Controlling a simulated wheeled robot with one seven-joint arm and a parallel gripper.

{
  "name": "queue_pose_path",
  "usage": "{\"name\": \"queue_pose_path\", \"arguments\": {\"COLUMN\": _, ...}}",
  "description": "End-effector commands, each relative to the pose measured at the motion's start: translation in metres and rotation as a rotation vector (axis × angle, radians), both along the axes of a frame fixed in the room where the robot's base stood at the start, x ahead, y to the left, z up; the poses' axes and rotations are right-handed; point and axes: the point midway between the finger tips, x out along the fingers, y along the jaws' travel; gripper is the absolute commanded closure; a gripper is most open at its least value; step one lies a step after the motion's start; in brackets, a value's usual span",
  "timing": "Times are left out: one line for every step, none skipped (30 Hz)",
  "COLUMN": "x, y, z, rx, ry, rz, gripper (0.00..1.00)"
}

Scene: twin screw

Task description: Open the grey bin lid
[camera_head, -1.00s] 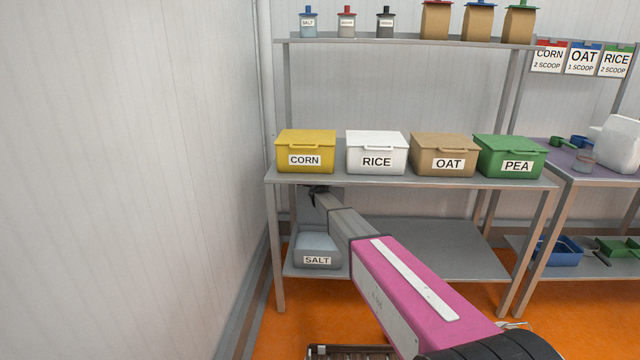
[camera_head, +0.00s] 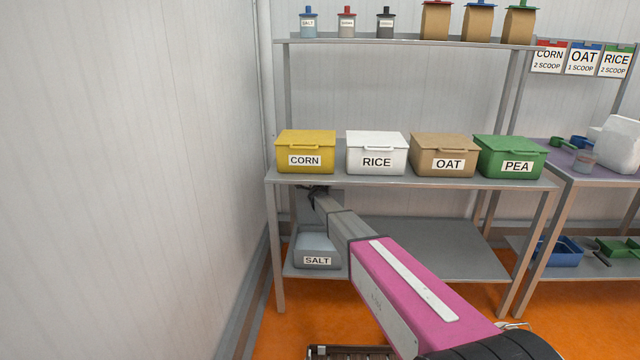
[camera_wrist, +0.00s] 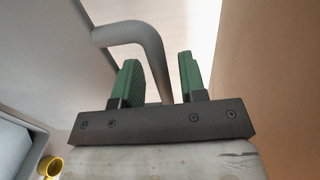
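The grey bin (camera_head: 317,262), labelled SALT, stands on the lower shelf at the left, below the upper bins. Its pale top area shows above the label, partly hidden by my arm. My gripper (camera_head: 313,190) is above it, just under the shelf edge, small and dark in the head view. In the wrist view my gripper (camera_wrist: 160,77) has two green fingers standing apart. A grey bent bar handle (camera_wrist: 128,33) runs down between them, nearer the left finger, with a gap to the right one. The handle joins a grey surface at the left, probably the lid; its angle is hard to tell.
Corn (camera_head: 306,153), rice (camera_head: 376,153), oat (camera_head: 444,156) and pea (camera_head: 511,158) bins stand shut on the middle shelf (camera_head: 400,183) close above my gripper. The wall is at the left. The lower shelf (camera_head: 440,250) is clear right of the grey bin. A yellow item (camera_wrist: 50,167) shows below.

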Motion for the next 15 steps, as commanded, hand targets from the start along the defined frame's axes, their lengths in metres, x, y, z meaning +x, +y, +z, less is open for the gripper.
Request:
{"name": "queue_pose_path", "arguments": {"x": -0.014, "y": -0.001, "z": 0.001, "rx": 0.000, "ry": 0.001, "rz": 0.001, "gripper": 0.61}}
{"name": "queue_pose_path", "arguments": {"x": -0.020, "y": 0.000, "z": 0.002, "rx": 0.000, "ry": 0.001, "rz": 0.001, "gripper": 0.61}}
{"name": "queue_pose_path", "arguments": {"x": -0.028, "y": 0.000, "z": 0.003, "rx": 0.000, "ry": 0.001, "rz": 0.001, "gripper": 0.61}}
{"name": "queue_pose_path", "arguments": {"x": -0.033, "y": 0.000, "z": 0.003, "rx": 0.000, "ry": 0.001, "rz": 0.001, "gripper": 0.61}}
{"name": "queue_pose_path", "arguments": {"x": -0.039, "y": 0.000, "z": 0.004, "rx": -0.001, "ry": 0.001, "rz": 0.001, "gripper": 0.61}}
{"name": "queue_pose_path", "arguments": {"x": -0.047, "y": 0.001, "z": 0.004, "rx": -0.001, "ry": 0.001, "rz": 0.002, "gripper": 0.61}}
{"name": "queue_pose_path", "arguments": {"x": -0.053, "y": 0.001, "z": 0.005, "rx": -0.001, "ry": 0.001, "rz": 0.002, "gripper": 0.61}}
{"name": "queue_pose_path", "arguments": {"x": -0.058, "y": 0.001, "z": 0.005, "rx": -0.001, "ry": 0.001, "rz": 0.002, "gripper": 0.61}}
{"name": "queue_pose_path", "arguments": {"x": -0.064, "y": 0.002, "z": 0.006, "rx": -0.001, "ry": 0.001, "rz": 0.002, "gripper": 0.61}}
{"name": "queue_pose_path", "arguments": {"x": -0.068, "y": 0.002, "z": 0.006, "rx": -0.001, "ry": 0.001, "rz": 0.002, "gripper": 0.61}}
{"name": "queue_pose_path", "arguments": {"x": -0.071, "y": 0.002, "z": 0.006, "rx": -0.001, "ry": 0.001, "rz": 0.002, "gripper": 0.61}}
{"name": "queue_pose_path", "arguments": {"x": -0.075, "y": 0.003, "z": 0.007, "rx": -0.002, "ry": 0.000, "rz": 0.001, "gripper": 0.61}}
{"name": "queue_pose_path", "arguments": {"x": -0.077, "y": 0.003, "z": 0.007, "rx": -0.002, "ry": 0.000, "rz": 0.001, "gripper": 0.61}}
{"name": "queue_pose_path", "arguments": {"x": -0.078, "y": 0.003, "z": 0.007, "rx": -0.002, "ry": 0.000, "rz": 0.001, "gripper": 0.61}}
{"name": "queue_pose_path", "arguments": {"x": -0.079, "y": 0.003, "z": 0.007, "rx": -0.002, "ry": 0.000, "rz": 0.001, "gripper": 0.61}}
